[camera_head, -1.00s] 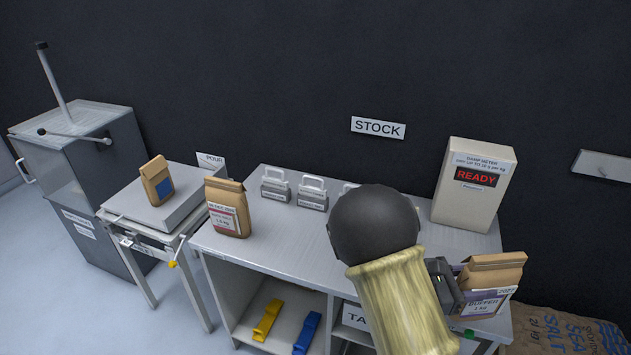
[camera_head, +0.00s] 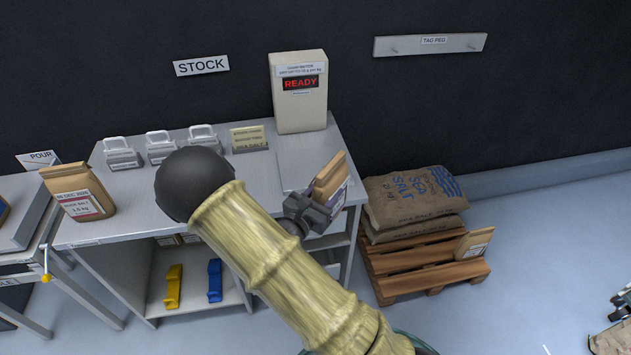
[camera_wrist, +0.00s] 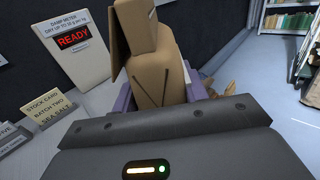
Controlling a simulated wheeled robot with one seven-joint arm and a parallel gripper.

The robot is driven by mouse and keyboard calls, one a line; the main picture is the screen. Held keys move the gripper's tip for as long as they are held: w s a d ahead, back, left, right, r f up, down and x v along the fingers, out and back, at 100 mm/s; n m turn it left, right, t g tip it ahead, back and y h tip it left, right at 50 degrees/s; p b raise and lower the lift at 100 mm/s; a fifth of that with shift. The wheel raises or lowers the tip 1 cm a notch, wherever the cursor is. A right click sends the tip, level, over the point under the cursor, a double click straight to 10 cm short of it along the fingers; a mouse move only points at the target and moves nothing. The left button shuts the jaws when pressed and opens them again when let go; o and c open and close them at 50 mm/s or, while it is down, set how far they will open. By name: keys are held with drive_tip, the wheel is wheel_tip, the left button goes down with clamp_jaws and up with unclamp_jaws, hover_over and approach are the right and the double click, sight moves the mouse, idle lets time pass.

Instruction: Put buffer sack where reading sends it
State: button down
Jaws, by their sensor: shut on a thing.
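The sack also fills the middle of the wrist view (camera_wrist: 153,60). Whether it touches the bench top cannot be told. The damp meter (camera_head: 299,103) stands upright behind it at the back of the bench. Its red display (camera_head: 301,84) reads READY, also in the wrist view (camera_wrist: 74,39). The sack's label text is not readable now.
A stock card (camera_head: 249,138) and several handled blocks (camera_head: 161,147) line the bench back. A rock salt sack (camera_head: 79,194) stands left. A tag peg rail (camera_head: 430,45) is on the wall.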

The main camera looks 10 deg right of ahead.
wheel_tip(320, 180, down, 9)
drive_tip(key=n+t+y, duration=0.2)
drive_tip(key=y, duration=0.1)
drive_tip(key=n+t+y+p, duration=0.1)
drive_tip(key=n+t+y, duration=0.1)
drive_tip(key=n+y, duration=0.1)
drive_tip(key=shift+a+y, duration=0.15)
drive_tip(key=shift+y, duration=0.15)
drive_tip(key=s+f+n+y, duration=0.1)
drive_tip(key=f+n+y, duration=0.1)
drive_tip(key=f+y, duration=0.1)
drive_tip(key=s+f+n+t+y+p, duration=0.1)
drive_tip(key=s+f+n+y, duration=0.1)
drive_tip(key=f, duration=0.4)
drive_tip(key=shift+s+d+y, duration=0.25)
drive_tip(key=shift+d+y, duration=0.1)
drive_tip(key=shift+y, duration=0.25)
drive_tip(key=shift+d, duration=0.1)
drive_tip(key=shift+w, duration=0.15)
